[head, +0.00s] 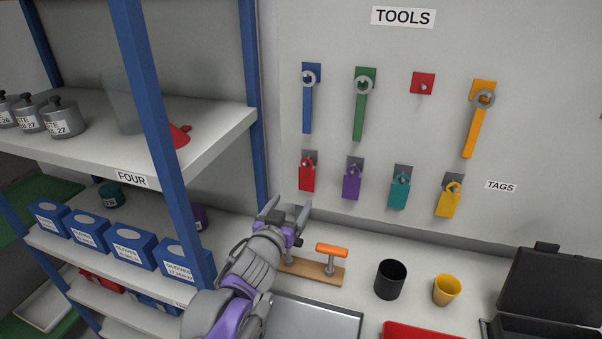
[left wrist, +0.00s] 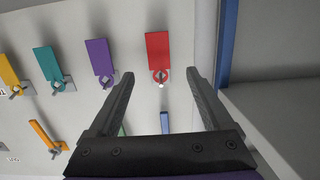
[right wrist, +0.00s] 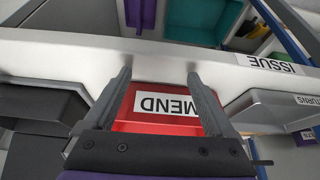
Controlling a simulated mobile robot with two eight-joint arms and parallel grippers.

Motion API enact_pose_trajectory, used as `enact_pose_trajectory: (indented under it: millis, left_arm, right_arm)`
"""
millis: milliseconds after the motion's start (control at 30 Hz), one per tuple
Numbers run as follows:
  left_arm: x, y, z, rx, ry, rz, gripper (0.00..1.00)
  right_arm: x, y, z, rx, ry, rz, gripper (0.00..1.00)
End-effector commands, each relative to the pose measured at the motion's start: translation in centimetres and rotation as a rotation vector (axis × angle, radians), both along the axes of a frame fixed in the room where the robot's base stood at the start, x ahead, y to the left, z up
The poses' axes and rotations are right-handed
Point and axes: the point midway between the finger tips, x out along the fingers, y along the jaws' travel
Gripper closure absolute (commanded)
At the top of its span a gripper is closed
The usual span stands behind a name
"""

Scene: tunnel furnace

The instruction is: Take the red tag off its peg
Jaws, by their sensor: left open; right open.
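The red tag (head: 307,180) hangs by its ring from a peg on a small grey plate, leftmost in the lower row on the wall. It also shows in the left wrist view (left wrist: 157,48), where its ring and peg lie in line with the gap between my fingers. My left gripper (head: 290,208) is open and empty, just below the red tag in the head view; its distance from the wall is unclear. My right gripper (right wrist: 158,73) is open, with a red tray marked MEND (right wrist: 190,125) beyond its fingers; it does not show in the head view.
Purple (head: 352,185), teal (head: 399,193) and yellow (head: 448,203) tags hang to the right of the red one. Wrenches hang above. A blue-posted shelf (head: 250,110) stands close on the left. A black cup (head: 390,280) and a yellow cup (head: 447,290) stand on the bench.

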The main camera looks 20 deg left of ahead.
Motion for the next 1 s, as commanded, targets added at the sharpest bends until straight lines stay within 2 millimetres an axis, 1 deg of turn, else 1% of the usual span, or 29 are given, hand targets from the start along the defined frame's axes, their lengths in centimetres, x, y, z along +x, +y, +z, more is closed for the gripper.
enact_pose_trajectory:
  millis: [233,367,800,1000]
  left_arm:
    - [0.7,-0.3,0.3,-0.001,-0.019,-0.016,0.16]
    - [1.8,-0.4,0.3,-0.001,-0.019,-0.016,0.16]
    - [8.0,-0.6,-0.3,-0.001,-0.019,-0.016,0.16]
    - [9.8,-0.6,-0.7,-0.001,-0.018,-0.016,0.16]
  right_arm:
    - [0.0,0.0,0.0,0.000,0.000,0.000,0.10]
    - [0.1,0.0,0.3,0.000,-0.002,0.000,0.10]
    - [0.5,0.0,2.1,0.000,-0.010,0.000,0.10]
    - [0.5,0.0,2.0,0.000,-0.010,0.000,0.10]
